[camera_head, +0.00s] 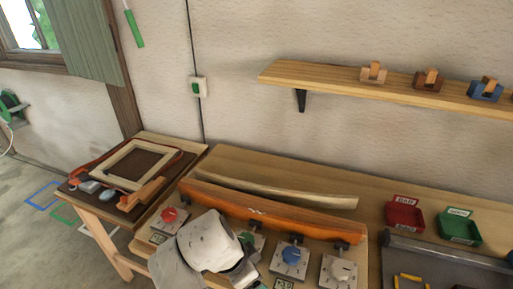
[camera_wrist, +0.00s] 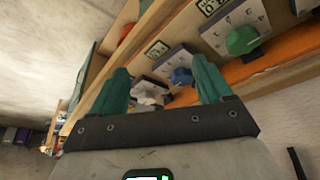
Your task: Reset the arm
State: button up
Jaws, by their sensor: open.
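My white arm (camera_head: 209,241) shows at the front of the bench in the head view, and its gripper end is mostly hidden there. In the wrist view my gripper (camera_wrist: 162,88) has two teal fingers standing wide apart with nothing between them. Beyond the fingers is the bench front with several dial boxes, among them a green knob (camera_wrist: 242,40) and a blue knob (camera_wrist: 181,76). An orange bent lath (camera_head: 262,208) lies along the bench behind the dials. A pale bent lath (camera_head: 280,191) lies behind it.
A red bin (camera_head: 404,214) and a green bin (camera_head: 459,227) stand on the bench at right. A side table at left holds a wooden frame (camera_head: 138,165). Open floor lies at far left.

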jog(key=s+d+f+n+y, duration=0.1)
jog(key=s+d+f+n, duration=0.1)
jog(key=d, duration=0.6)
jog(key=s+d+f+n+t, duration=0.1)
jog(key=s+d+f+n, duration=0.15)
jog(key=d, duration=0.45)
jog(key=s+d+f+n+y, duration=0.1)
jog(key=s+d+n, duration=0.15)
jog(key=d, duration=0.55)
jog(key=s+d+r+n+t+y, duration=0.1)
jog(key=s+d+n+t+y, duration=0.1)
jog(key=s+d+n, duration=0.5)
jog(key=s+a+f+m+g+b, duration=0.1)
jog(key=s+f+m+g+b, duration=0.2)
jog(key=s+f, duration=0.8)
jog(key=shift+s+f+g+h+b, duration=0.25)
jog(key=shift+s+g+b, duration=0.35)
jog(key=shift+b, duration=0.6)
jog(key=shift+a+r, duration=0.1)
